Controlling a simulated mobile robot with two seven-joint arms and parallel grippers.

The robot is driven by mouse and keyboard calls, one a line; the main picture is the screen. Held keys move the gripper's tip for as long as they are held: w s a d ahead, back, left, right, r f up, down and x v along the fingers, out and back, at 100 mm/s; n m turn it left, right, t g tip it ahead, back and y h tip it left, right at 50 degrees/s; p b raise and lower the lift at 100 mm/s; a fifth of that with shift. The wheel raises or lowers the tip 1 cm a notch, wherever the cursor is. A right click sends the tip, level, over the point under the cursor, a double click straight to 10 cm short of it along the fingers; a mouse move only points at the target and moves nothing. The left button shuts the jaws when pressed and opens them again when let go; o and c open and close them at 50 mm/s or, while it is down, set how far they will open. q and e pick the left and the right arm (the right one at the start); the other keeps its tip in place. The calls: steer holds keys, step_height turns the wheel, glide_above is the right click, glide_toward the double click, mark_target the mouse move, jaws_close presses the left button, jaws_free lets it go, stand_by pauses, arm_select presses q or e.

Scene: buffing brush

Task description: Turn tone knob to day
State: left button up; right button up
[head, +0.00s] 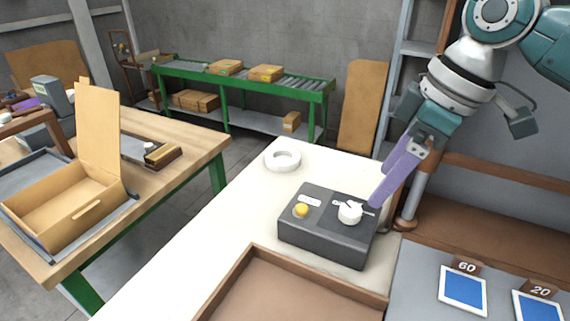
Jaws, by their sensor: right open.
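A dark grey box (325,240) sits on the white table top. On its top are a white knob (350,213) at the right and a yellow button (301,210) at the left. Small white labels lie above each; their writing is too small to read. My right gripper (376,198) comes down from the upper right with purple fingers. Its fingertips are just right of the white knob, close to the box's right edge. I cannot tell whether they touch the box. My right gripper is open and holds nothing visible. My left gripper is out of view.
A white ring (283,160) lies behind the box on the white table (225,225). A brown tray (262,262) stands in front of the box. Blue cards (463,290) marked 60 and 20 are at the lower right. A wooden bench with an open cardboard box (70,205) is at left.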

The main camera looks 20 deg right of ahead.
mark_target(353, 209)
steer(key=shift+t+y, duration=0.3)
steer(key=w+f+b, duration=0.2)
steer(key=f, duration=0.2)
steer(key=w+d+f+b, duration=0.1)
steer(key=w+f+b, duration=0.1)
steer(key=f+b, duration=0.1)
steer(key=w+f+b, duration=0.2)
steer(key=f, duration=0.3)
steer(key=shift+w+d+f+b, duration=0.3)
steer(key=shift+w+f+b, duration=0.05)
steer(key=shift+f, duration=0.05)
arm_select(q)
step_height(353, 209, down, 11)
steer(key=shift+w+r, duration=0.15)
arm_select(e)
jaws_close()
